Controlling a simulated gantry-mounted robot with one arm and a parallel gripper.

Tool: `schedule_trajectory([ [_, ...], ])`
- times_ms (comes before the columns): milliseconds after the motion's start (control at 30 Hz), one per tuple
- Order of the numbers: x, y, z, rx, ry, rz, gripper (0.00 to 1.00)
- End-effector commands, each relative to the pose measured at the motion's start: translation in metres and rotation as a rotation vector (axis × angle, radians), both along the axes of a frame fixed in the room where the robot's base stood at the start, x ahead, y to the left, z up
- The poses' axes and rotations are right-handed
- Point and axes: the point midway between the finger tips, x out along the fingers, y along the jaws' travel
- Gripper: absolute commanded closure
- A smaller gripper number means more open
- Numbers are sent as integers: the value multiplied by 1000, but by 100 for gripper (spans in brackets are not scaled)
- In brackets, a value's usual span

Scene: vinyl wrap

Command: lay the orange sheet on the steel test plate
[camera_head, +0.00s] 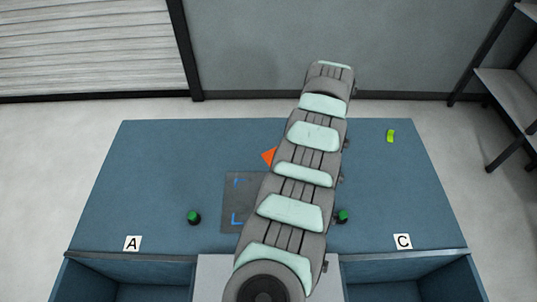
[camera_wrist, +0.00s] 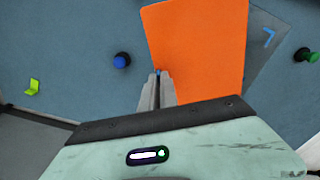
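The orange sheet (camera_wrist: 200,45) fills the upper middle of the wrist view, overlapping the dark steel test plate (camera_wrist: 262,55). In the head view only a corner of the sheet (camera_head: 268,157) shows left of my arm, at the plate's far edge. The plate (camera_head: 232,203) lies on the table with blue corner marks, its right part hidden by my arm. My gripper (camera_wrist: 158,76) has its fingers close together at a corner of the sheet and appears shut on it. The sheet looks raised above the plate. My gripper is hidden in the head view.
A green-topped knob (camera_head: 194,217) stands left of the plate, another (camera_head: 343,216) right of my arm. A blue-topped knob (camera_wrist: 121,61) shows in the wrist view. A yellow-green piece (camera_head: 390,136) lies far right. Bins line the front near labels A (camera_head: 133,243) and C (camera_head: 402,241).

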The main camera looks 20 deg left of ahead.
Motion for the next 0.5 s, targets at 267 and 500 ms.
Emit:
schedule_trajectory([
  [267, -4, 18, -2, 0, 2, 157, 100],
  [500, -5, 25, -8, 1, -1, 229, 100],
])
